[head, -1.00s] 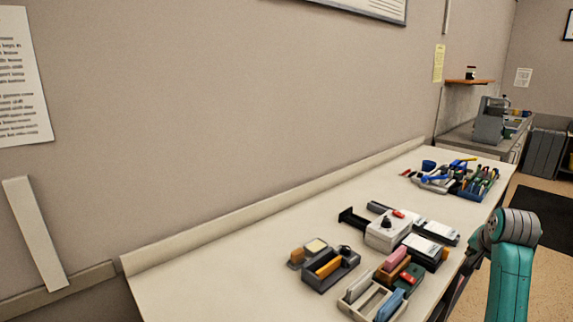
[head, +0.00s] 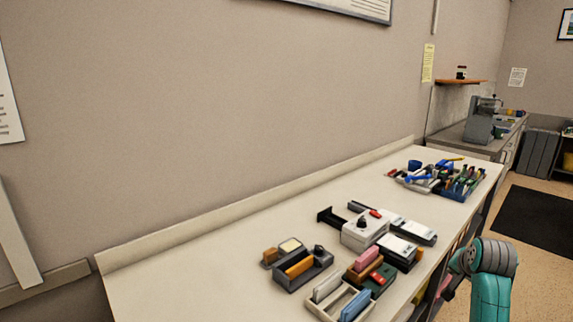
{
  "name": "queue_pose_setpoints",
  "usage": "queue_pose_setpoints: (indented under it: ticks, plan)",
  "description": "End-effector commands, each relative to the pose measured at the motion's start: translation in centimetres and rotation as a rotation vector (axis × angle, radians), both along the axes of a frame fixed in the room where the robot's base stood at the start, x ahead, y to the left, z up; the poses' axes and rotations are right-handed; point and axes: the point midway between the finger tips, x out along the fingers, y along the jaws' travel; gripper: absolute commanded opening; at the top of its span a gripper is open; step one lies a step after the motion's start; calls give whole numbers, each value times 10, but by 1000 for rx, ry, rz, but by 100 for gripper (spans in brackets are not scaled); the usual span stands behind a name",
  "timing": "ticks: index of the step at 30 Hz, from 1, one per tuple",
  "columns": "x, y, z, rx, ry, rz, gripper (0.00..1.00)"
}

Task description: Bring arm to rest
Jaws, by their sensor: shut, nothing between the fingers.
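My arm (head: 490,290) shows at the lower right of the head view, as a teal link with a grey joint on top. It stands beside the front edge of the long pale bench (head: 215,255), in front of the bench's right side. My gripper is out of view, so its fingers do not show.
Several things stand on the bench: a grey tray with an orange block (head: 303,268), a white box with a black knob (head: 365,231), a pale divided tray (head: 340,302) and a tool cluster (head: 440,178). A dark mat (head: 540,216) lies on open floor at the right.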

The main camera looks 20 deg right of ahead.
Motion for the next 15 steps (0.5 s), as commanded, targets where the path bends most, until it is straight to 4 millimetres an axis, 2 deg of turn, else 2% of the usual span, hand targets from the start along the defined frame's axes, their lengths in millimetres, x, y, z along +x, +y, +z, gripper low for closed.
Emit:
queue_pose_setpoints:
  ticks: [5,12,15]
  plan:
    - [3,30,-38,-24,-7,48,0]
    - [-3,94,-106,-85,-28,148,0]
    - [-9,121,-129,-111,-40,189,0]
